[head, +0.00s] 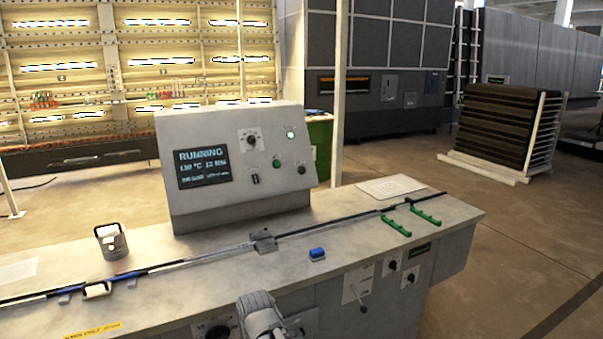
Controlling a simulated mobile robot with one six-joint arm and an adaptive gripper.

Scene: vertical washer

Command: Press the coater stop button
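A grey slanted control console (240,160) stands on the long workbench. Its screen (203,167) reads "RUNNING" with smaller text below. Right of the screen are a dial (250,140), a lit green lamp (290,134), a small green button (276,162) and a dark round button (301,169). A small dark switch (256,179) sits lower down. The button labels are too small to read, so I cannot tell which is the stop button. My gripper (258,305) is at the bottom edge, in front of the bench and apart from the console. Its fingers are not clear.
The bench top (350,215) carries a long dark rail, a metal cup (111,242), a blue block (317,254), green handles (411,219) and a paper sheet (391,187). A thin post rises behind the console. A dark stacked rack (500,125) stands at the right; floor there is open.

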